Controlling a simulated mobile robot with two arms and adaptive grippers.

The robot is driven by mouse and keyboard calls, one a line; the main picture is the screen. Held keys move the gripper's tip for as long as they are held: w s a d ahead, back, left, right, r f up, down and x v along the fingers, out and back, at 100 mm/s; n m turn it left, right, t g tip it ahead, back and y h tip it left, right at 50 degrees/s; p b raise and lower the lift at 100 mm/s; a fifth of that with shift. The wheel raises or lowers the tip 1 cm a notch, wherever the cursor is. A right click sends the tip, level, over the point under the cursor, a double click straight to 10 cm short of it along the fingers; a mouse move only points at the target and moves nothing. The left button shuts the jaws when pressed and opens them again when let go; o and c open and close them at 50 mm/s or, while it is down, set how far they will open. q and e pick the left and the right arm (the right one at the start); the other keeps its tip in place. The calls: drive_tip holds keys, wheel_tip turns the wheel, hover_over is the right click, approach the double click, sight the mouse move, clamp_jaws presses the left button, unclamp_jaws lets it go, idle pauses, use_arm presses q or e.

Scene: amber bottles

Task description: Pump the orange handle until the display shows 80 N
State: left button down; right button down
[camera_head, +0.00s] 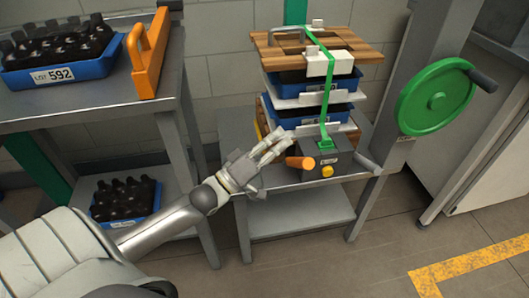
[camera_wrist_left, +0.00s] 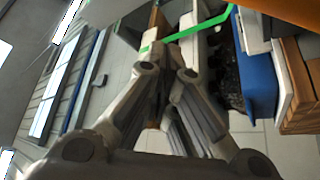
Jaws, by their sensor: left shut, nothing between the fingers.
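The orange handle (camera_head: 300,162) sticks out to the left from a dark grey tensioner box (camera_head: 345,166) at the front of a metal table. The box has a yellow button (camera_head: 327,171) and a small pale panel (camera_head: 330,158); I cannot read any number on it. A green strap (camera_head: 326,95) runs from the box up over a stack of crates. My left gripper (camera_head: 286,142) is shut and empty, just up and left of the handle, with no clear contact. Its fingers also show in the wrist view (camera_wrist_left: 166,72). My right gripper is not in view.
The strapped stack has a wooden board (camera_head: 350,45) on top and blue crates (camera_head: 345,84) below. A green handwheel (camera_head: 436,97) is on the right. A shelf at left holds a blue crate (camera_head: 65,76) of dark bottles and an orange bracket (camera_head: 148,60).

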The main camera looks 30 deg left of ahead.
sight(298, 162)
use_arm(q)
drive_tip(key=shift+d+f+b, duration=0.25)
drive_tip(key=shift+d+f, duration=0.3)
drive_tip(key=shift+d, duration=0.25)
drive_tip(key=shift+d+f+b, duration=0.25)
drive_tip(key=shift+d+f, duration=0.3)
drive_tip(key=shift+d, duration=0.25)
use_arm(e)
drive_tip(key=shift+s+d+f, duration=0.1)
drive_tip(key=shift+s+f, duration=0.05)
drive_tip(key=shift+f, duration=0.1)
use_arm(q)
drive_tip(key=shift+s+f, duration=0.1)
